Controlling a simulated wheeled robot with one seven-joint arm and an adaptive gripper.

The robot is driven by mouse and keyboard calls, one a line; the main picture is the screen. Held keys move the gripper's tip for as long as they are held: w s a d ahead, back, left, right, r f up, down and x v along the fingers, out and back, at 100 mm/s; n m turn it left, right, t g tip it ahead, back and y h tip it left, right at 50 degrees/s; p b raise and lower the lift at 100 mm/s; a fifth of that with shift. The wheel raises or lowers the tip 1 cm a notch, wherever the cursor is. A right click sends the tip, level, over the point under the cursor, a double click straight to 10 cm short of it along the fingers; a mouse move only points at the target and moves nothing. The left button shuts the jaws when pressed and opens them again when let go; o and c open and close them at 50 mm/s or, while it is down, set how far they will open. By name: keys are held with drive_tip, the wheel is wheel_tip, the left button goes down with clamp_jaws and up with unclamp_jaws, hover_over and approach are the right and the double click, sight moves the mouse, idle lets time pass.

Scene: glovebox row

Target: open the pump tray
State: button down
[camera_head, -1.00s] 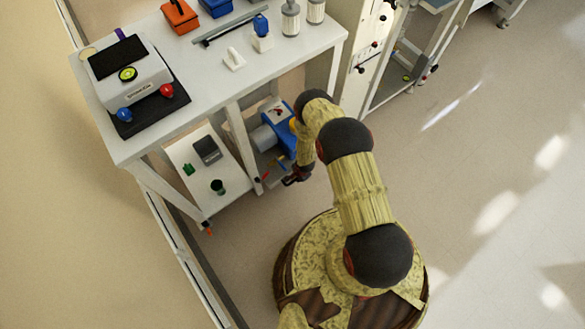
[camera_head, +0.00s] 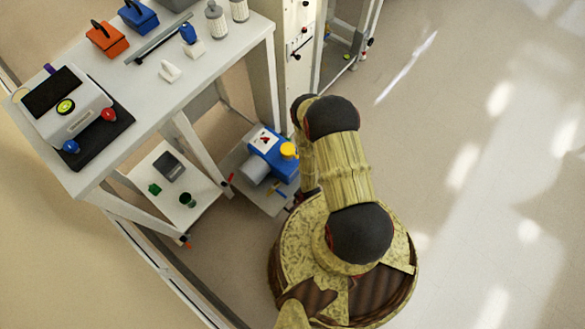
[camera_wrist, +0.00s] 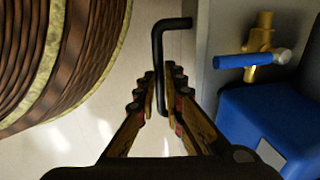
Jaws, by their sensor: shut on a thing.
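The pump tray (camera_head: 268,205) is a grey shelf low under the bench, and it stands well out from under the benchtop. It carries a blue pump (camera_head: 264,147) with a yellow cap and a grey motor cylinder. The wrist view shows part of the blue pump (camera_wrist: 250,120) and a brass valve with a blue lever (camera_wrist: 253,59). My gripper (camera_wrist: 162,92) is shut on a black bent handle (camera_wrist: 158,55) beside the tray's grey edge. In the head view my arm mostly hides the gripper and handle.
A white bench (camera_head: 215,65) stands over the tray and carries a device, boxes and bottles. Left of the tray, a low white shelf (camera_head: 150,185) holds a green cup and small items. A cabinet (camera_head: 300,50) stands behind. Open floor (camera_head: 480,200) lies to the right.

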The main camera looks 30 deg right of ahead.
drive_tip(key=shift+s+d, duration=0.2)
drive_tip(key=shift+s, duration=0.7)
drive_tip(key=c, duration=1.9)
unclamp_jaws()
drive_tip(key=shift+w, duration=0.1)
drive_tip(key=shift+r, duration=0.1)
drive_tip(key=r, duration=0.4)
drive_tip(key=s+r, duration=0.1)
drive_tip(key=r, duration=0.2)
drive_tip(key=s+r, duration=0.1)
drive_tip(key=r, duration=0.3)
drive_tip(key=shift+d+r, duration=0.3)
drive_tip(key=shift+d, duration=0.1)
